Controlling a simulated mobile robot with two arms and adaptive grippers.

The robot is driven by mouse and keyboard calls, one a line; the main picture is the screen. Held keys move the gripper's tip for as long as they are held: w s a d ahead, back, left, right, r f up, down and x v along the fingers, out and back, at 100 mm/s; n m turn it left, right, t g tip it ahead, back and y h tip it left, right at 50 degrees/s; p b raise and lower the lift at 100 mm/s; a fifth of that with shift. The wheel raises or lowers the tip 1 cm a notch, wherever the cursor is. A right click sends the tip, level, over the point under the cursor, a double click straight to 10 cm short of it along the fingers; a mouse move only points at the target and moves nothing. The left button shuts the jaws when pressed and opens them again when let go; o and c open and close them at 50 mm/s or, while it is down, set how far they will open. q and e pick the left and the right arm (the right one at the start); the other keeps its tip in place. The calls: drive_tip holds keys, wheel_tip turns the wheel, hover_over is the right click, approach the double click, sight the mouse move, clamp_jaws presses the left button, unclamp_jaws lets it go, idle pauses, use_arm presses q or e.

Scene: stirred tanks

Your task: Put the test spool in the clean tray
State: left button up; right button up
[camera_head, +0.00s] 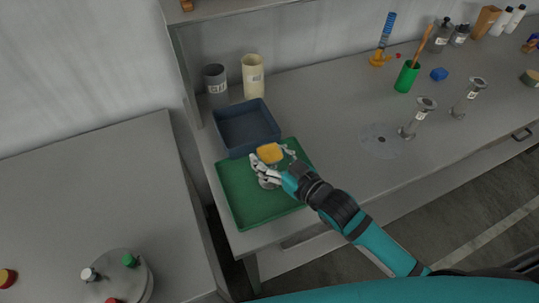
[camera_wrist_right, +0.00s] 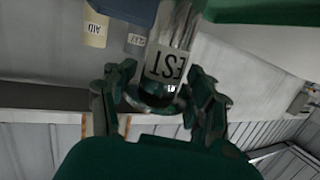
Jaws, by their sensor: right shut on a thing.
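The test spool (camera_wrist_right: 172,62) is a shiny metal cylinder with a white label, of which "EST" shows in the right wrist view. Its flanged end sits between the two fingers of my right gripper (camera_wrist_right: 160,98), which is shut on it. In the head view the right gripper (camera_head: 271,160) is over the green tray (camera_head: 238,203), near the tray's back edge. A metal part of the spool (camera_head: 268,183) shows below the fingers. An orange piece (camera_head: 270,153) shows between the fingers; I cannot tell whether it belongs to the spool. My left gripper is not in view.
A dark blue bin (camera_head: 235,151) adjoins the green tray's back side. A grey cup (camera_head: 215,82) and a cream cup (camera_head: 253,77) stand behind it. Two metal spools (camera_head: 413,122) (camera_head: 467,99) stand to the right, near a pale disc (camera_head: 380,141). A green cup (camera_head: 406,77) stands farther back.

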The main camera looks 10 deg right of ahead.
drive_tip(key=o, duration=1.4)
drive_tip(key=shift+f, duration=0.1)
drive_tip(key=shift+c, duration=0.2)
drive_tip(key=shift+s+d, duration=0.15)
drive_tip(key=shift+s, duration=0.1)
drive_tip(key=b+v, duration=0.2)
drive_tip(key=v, duration=0.9)
drive_tip(key=shift+s+r, duration=0.15)
drive_tip(key=shift+r, duration=0.15)
drive_tip(key=shift+d, duration=0.1)
